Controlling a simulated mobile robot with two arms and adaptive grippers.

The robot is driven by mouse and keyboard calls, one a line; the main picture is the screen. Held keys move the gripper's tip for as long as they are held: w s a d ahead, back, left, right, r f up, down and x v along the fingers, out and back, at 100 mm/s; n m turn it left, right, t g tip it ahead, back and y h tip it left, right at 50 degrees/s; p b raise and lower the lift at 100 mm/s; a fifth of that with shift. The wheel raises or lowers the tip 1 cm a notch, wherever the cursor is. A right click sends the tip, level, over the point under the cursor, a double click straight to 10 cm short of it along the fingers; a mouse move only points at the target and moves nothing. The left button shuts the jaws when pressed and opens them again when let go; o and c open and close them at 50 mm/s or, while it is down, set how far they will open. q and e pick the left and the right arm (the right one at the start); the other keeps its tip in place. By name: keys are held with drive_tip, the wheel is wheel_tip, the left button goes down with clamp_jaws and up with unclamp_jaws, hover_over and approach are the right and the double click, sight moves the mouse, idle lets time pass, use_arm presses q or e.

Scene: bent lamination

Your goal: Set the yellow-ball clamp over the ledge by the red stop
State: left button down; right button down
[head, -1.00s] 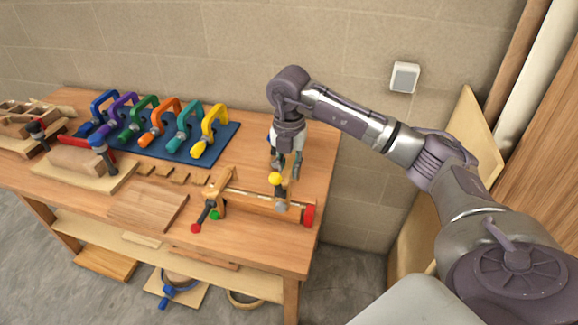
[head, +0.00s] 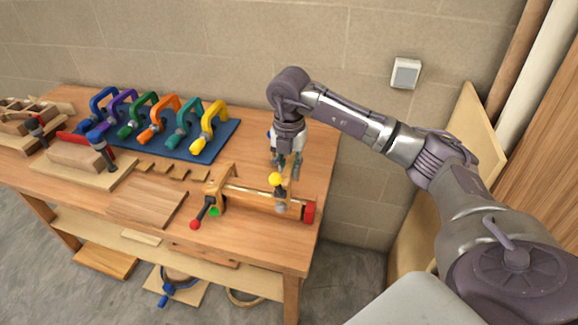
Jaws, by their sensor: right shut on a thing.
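The yellow-ball clamp (head: 281,192) has a yellow ball on a dark body with a grey round foot. My right gripper (head: 286,165) points down and is shut on this clamp, holding it upright. The clamp is at the ledge (head: 255,198), a long wooden strip on the bench, near its right end. The red stop (head: 309,212) is just right of the clamp, with a small gap. Whether the clamp's jaw straddles the ledge or only overlaps it in the picture, I cannot tell. My left gripper is out of view.
A clamp with a red ball (head: 194,225) and a green ball (head: 215,212) sits at the ledge's left end. Several coloured clamps stand on a blue mat (head: 228,131) at the back. A flat board (head: 146,206) lies left of the ledge. The bench's right rear is clear.

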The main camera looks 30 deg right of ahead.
drive_tip(key=shift+f+b, duration=1.25)
drive_tip(key=shift+f, duration=0.75)
drive_tip(key=shift+f, duration=0.2)
drive_tip(key=shift+f+b, duration=1.2)
drive_tip(key=shift+f, duration=0.45)
drive_tip(key=shift+f, duration=0.2)
drive_tip(key=c, duration=0.9)
unclamp_jaws()
drive_tip(key=shift+c, duration=0.2)
drive_tip(key=shift+r, duration=0.2)
wheel_tip(320, 180, up, 12)
drive_tip(key=shift+f, duration=0.2)
